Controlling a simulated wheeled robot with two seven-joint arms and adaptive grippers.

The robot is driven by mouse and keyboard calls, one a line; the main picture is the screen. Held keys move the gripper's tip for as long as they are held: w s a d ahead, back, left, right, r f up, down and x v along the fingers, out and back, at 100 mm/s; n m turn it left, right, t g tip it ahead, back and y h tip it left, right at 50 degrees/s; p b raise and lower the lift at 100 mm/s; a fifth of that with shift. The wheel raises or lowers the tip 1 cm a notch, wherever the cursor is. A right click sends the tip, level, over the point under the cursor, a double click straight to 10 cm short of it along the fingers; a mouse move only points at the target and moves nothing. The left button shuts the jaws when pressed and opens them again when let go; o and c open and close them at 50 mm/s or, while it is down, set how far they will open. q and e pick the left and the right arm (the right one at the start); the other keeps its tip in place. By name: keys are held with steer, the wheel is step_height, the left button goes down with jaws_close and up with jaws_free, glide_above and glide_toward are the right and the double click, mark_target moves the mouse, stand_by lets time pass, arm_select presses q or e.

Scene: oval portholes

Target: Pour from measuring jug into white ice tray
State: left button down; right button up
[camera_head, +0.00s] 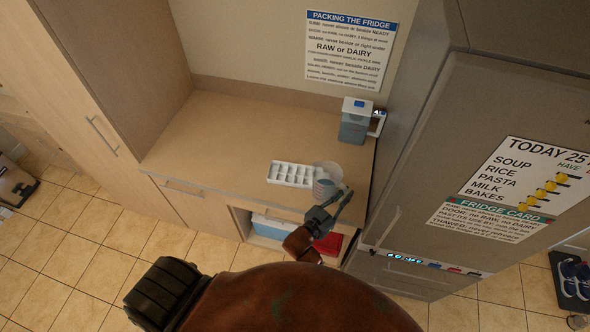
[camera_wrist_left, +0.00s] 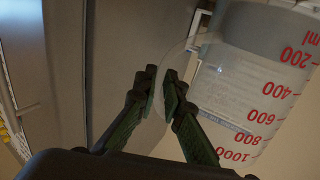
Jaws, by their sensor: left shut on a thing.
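The clear measuring jug (camera_head: 324,188) is at the right end of the white ice tray (camera_head: 290,174) on the counter. Its red markings, from 200 to 1000, show large in the left wrist view (camera_wrist_left: 250,85). My left gripper (camera_head: 338,203) is shut on the jug's clear handle; in the left wrist view its fingers (camera_wrist_left: 165,95) close on either side of it. I cannot tell the jug's exact tilt or whether it touches the counter. The tray lies flat with its compartments facing up; their contents are too small to make out. My right gripper is not in view.
A grey-blue appliance (camera_head: 356,120) stands at the counter's back right corner. The tall grey fridge (camera_head: 470,150) closes off the right side. An open shelf under the counter holds a red item (camera_head: 328,244) and a blue one (camera_head: 270,228). The counter (camera_head: 215,140) left of the tray is clear.

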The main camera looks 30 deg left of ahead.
arm_select(q)
steer(key=shift+w+d+r, duration=0.1)
steer(key=shift+w+r, duration=0.05)
